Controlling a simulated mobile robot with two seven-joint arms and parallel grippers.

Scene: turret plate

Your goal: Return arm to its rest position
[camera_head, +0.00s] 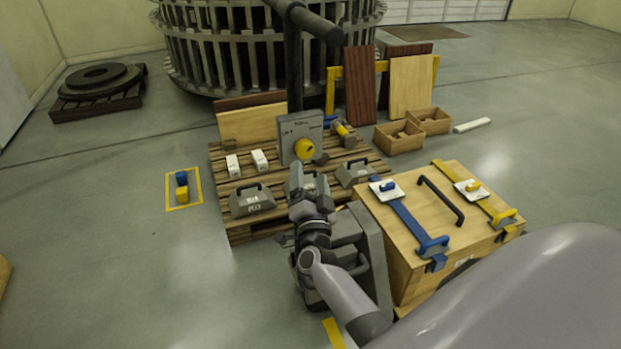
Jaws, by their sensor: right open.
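My right arm comes in from the lower right and reaches forward to the front of the wooden pallet (229,222). My right gripper (307,187) is at the arm's far end, over the pallet's front edge, between two grey handled blocks, one on the left (252,203) and one on the right (357,174). The gripper is open. I see nothing clearly held, but the fingertips are small and seen from behind, and a grey shape there is hard to separate from the gripper. My left gripper is not in view.
A wooden crate (408,262) with blue and yellow straps and a black handle stands right of the arm. A grey panel with a yellow knob (304,149) stands on the pallet beyond the gripper. A large barred drum (213,68) is behind.

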